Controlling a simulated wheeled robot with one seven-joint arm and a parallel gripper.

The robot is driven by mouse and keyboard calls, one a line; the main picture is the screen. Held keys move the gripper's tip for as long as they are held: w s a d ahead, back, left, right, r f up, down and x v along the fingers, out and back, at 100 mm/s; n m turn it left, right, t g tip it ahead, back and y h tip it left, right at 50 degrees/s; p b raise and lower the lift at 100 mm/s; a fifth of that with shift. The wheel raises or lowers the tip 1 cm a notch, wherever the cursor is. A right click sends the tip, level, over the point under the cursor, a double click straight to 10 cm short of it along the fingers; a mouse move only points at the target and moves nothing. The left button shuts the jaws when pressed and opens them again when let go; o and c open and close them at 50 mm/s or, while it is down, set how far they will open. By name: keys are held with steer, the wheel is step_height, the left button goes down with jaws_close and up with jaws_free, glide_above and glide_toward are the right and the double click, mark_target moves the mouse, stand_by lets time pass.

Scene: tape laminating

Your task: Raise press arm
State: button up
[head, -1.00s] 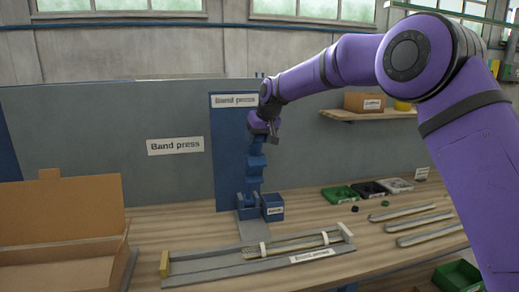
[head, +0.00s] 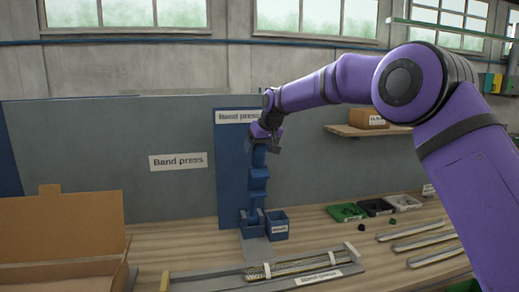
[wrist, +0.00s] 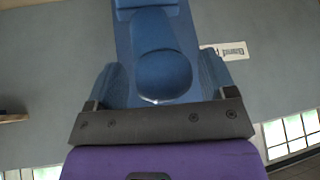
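The blue band press (head: 252,222) stands at the back of the bench in front of a blue backboard (head: 229,180). Its blue press arm (head: 259,180) rises nearly upright from the base. My gripper (head: 263,143) is at the top end of this arm. In the wrist view my gripper (wrist: 164,85) has its two fingers spread wide, one on each side of a rounded blue end of the press arm (wrist: 165,75). Blue shows between the fingers and that end, and I see no clear contact.
A small blue bin (head: 275,226) stands right of the press. A long grey fixture (head: 215,277) with a patterned strip (head: 290,267) lies in front. An open cardboard box (head: 60,235) is at left. Green, black and grey trays (head: 347,212) and metal bars (head: 410,229) are at right.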

steer(key=shift+s, duration=0.1)
steer(key=v, duration=1)
steer(key=shift+s+r, duration=0.15)
steer(key=shift+r, duration=0.15)
steer(key=shift+d, duration=0.1)
steer(key=s+d+r+m+h, duration=0.1)
steer(key=s+d+r+m, duration=0.1)
steer(key=s+d, duration=0.95)
steer(key=s+d+r+m+h, duration=0.1)
steer(key=s+d+r+h, duration=0.1)
steer(key=s+d, duration=0.95)
steer(key=s+d+f+m, duration=0.1)
steer(key=s+f, duration=0.3)
steer(key=s, duration=0.4)
steer(key=s+d+f+m, duration=0.1)
steer(key=s+d+f, duration=0.2)
steer(key=s, duration=0.6)
steer(key=s+d+f+m, duration=0.1)
steer(key=s+d+f, duration=0.3)
steer(key=s, duration=0.5)
steer(key=shift+f+h, duration=0.3)
steer(key=shift+h, duration=0.1)
